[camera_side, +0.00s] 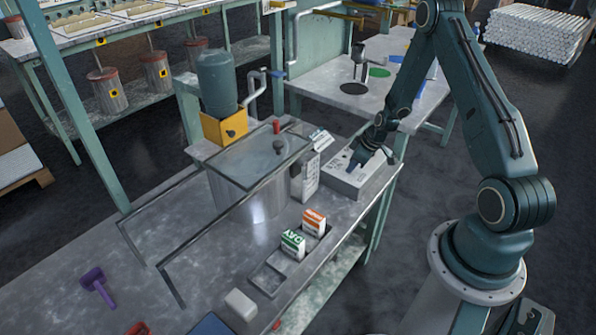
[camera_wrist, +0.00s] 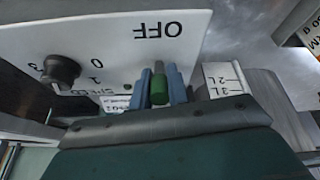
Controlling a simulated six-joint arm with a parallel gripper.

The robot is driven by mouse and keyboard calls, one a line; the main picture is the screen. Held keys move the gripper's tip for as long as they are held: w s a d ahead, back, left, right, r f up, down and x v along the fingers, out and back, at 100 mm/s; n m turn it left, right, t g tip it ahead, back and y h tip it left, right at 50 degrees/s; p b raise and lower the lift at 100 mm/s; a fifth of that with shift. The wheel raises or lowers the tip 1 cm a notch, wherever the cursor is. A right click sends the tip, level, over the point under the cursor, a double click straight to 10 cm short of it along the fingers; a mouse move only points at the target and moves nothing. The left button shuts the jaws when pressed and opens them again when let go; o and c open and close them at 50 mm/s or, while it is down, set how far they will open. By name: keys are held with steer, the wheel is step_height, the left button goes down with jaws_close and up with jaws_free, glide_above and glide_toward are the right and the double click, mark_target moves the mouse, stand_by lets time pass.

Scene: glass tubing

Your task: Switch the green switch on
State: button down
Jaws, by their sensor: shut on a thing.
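The green switch (camera_wrist: 158,90) shows in the wrist view as a small green lever on a white control box (camera_wrist: 120,50). My gripper (camera_wrist: 159,78) has its two blue fingers on either side of the switch, shut on it. The word OFF stands upside down above the switch in that view; no ON label is visible. In the side view my gripper (camera_side: 358,168) is down at the top of the white box (camera_side: 345,186). There the fingers and box markings are small, and I cannot make out the switch.
A black speed knob (camera_wrist: 62,70) sits on the same box. In the side view, a glass-topped tank (camera_side: 250,160) stands left of the box. Orange and green cartons (camera_side: 314,222) stand in a tray (camera_side: 266,279) on the bench. A purple tool (camera_side: 97,284) lies at the left.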

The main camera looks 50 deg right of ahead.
steer(key=shift+w+g, duration=0.15)
steer(key=shift+g, duration=0.15)
steer(key=shift+w+r+g, duration=0.1)
steer(key=shift+w+g, duration=0.25)
steer(key=shift+g, duration=0.55)
steer(key=shift+w+g, duration=0.25)
steer(key=shift+g, duration=0.6)
steer(key=shift+w+g, duration=0.25)
steer(key=shift+g, duration=0.6)
steer(key=c, duration=1.3)
jaws_free()
steer(key=shift+c, duration=0.2)
step_height(320, 180, up, 14)
steer(key=w, duration=0.1)
steer(key=shift+w+d+f, duration=0.15)
steer(key=shift+w+f, duration=0.1)
steer(key=shift+w, duration=0.05)
